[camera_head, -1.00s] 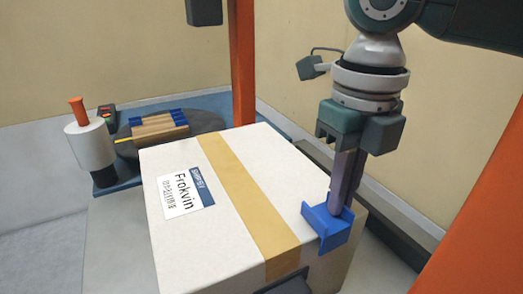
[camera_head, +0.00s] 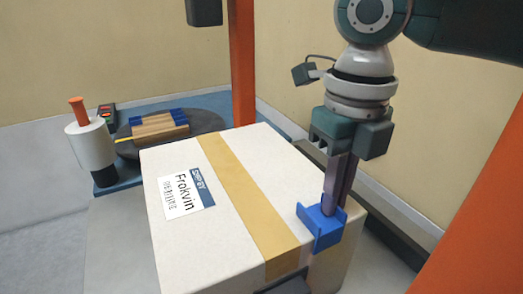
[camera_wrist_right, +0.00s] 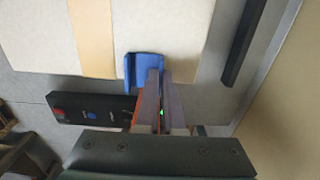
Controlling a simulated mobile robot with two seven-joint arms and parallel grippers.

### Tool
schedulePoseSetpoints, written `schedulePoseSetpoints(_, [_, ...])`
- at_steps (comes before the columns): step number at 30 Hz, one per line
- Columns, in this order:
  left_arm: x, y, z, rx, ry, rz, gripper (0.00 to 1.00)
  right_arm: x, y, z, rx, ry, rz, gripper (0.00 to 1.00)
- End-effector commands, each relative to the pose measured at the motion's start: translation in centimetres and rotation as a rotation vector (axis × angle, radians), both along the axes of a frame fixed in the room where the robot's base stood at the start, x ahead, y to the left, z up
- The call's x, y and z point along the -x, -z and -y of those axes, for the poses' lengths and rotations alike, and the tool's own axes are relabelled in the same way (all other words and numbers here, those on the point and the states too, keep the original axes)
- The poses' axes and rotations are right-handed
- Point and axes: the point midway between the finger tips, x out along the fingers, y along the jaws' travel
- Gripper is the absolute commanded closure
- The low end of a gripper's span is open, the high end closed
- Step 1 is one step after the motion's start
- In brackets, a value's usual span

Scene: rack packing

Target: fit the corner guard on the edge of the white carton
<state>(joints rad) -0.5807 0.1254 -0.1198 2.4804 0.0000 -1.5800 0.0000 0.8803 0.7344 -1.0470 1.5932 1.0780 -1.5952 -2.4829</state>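The white carton (camera_head: 225,240) stands in the middle of the head view, with a tan tape strip and a printed label on top. My right gripper (camera_head: 337,207) points down and is shut on the blue corner guard (camera_head: 320,230). The guard is at the carton's near right top edge, one side over the top face and the other outside it. In the right wrist view the guard (camera_wrist_right: 143,67) overlaps the carton's edge (camera_wrist_right: 95,74). I cannot tell whether it touches or sits flush. My left gripper is not in view.
A round dark turntable (camera_head: 207,122) at the back left holds a tan stack with blue guards (camera_head: 160,126). A white roll (camera_head: 90,145) with an orange handle stands beside it. Orange posts (camera_head: 243,60) rise behind and at the right. A dark button panel (camera_wrist_right: 95,107) lies near the carton.

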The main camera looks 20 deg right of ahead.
Motion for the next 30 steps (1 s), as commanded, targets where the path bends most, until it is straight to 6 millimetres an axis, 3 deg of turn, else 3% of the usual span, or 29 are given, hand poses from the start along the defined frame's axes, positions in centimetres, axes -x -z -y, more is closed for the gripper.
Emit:
schedulePoseSetpoints(10, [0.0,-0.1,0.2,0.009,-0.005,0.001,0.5,-0.2,0.0,0.0,0.001,0.0,0.0,1.0])
schedulePoseSetpoints(12, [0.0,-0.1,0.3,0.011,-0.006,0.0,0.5,-0.2,0.0,0.0,0.001,0.0,0.0,0.87])
schedulePoseSetpoints(19, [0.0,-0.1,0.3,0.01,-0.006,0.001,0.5,-0.2,0.0,0.0,0.001,0.0,0.0,0.61])
schedulePoseSetpoints(26, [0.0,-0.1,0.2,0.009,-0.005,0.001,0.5,-0.1,0.0,0.0,0.001,0.0,-0.001,0.6])
schedulePoseSetpoints(30, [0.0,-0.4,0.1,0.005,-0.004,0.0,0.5,-0.2,-1.1,0.0,0.0,0.0,0.001,0.6])
